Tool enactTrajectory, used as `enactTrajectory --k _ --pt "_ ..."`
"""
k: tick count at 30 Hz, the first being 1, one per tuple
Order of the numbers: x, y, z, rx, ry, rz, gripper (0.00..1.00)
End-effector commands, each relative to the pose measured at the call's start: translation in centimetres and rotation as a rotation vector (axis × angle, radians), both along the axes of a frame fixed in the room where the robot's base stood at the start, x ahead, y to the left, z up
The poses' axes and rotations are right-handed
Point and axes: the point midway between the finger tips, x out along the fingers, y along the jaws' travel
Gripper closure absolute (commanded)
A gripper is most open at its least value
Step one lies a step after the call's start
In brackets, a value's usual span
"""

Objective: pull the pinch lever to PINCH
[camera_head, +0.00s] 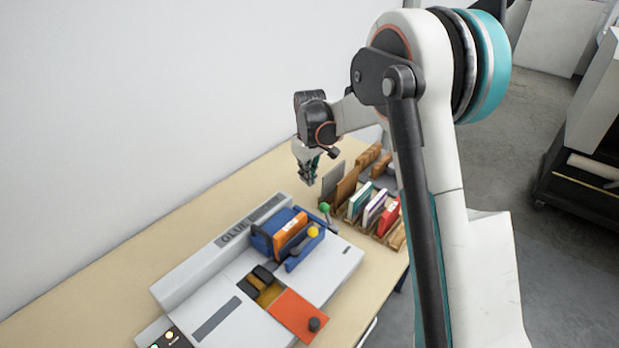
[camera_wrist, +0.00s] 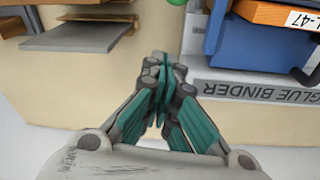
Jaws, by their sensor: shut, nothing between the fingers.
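The glue binder (camera_head: 341,262) is a pale grey machine on the table, with a blue clamp (camera_head: 260,243) around an orange block (camera_head: 289,229). One lever has a yellow ball knob (camera_head: 313,232), and a green ball knob (camera_head: 324,208) stands near the clamp's far end. I cannot read which is the pinch lever. My gripper (camera_head: 309,176) is shut and empty, above and behind the green knob, apart from it. In the wrist view, my fingertips (camera_wrist: 161,64) are together in front of bare table, beside the binder's label strip (camera_wrist: 265,94). A green edge (camera_wrist: 177,2) shows at the top.
A rack with several upright books and boards (camera_head: 362,200) stands right of the binder. An orange plate (camera_head: 297,314) with a black knob (camera_head: 314,324) lies at the binder's front. The wall (camera_head: 130,110) is behind the table (camera_head: 95,290), whose left part is bare.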

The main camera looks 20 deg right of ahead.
Motion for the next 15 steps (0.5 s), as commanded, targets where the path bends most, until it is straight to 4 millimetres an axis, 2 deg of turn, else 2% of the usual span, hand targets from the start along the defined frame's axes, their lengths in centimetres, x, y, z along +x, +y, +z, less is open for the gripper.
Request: enactTrajectory --k 1,3,11,12,15 --pt "0.2 0.0 -1.3 0.0 0.0 0.0 1.0" --pt "0.3 0.0 -2.7 0.0 0.0 0.0 1.0" --pt "0.8 0.0 -7.0 0.0 0.0 0.0 1.0" --pt "0.7 0.0 -7.4 0.0 0.0 0.0 1.0" --pt "-0.7 -0.7 -6.7 0.0 0.0 -0.001 1.0"
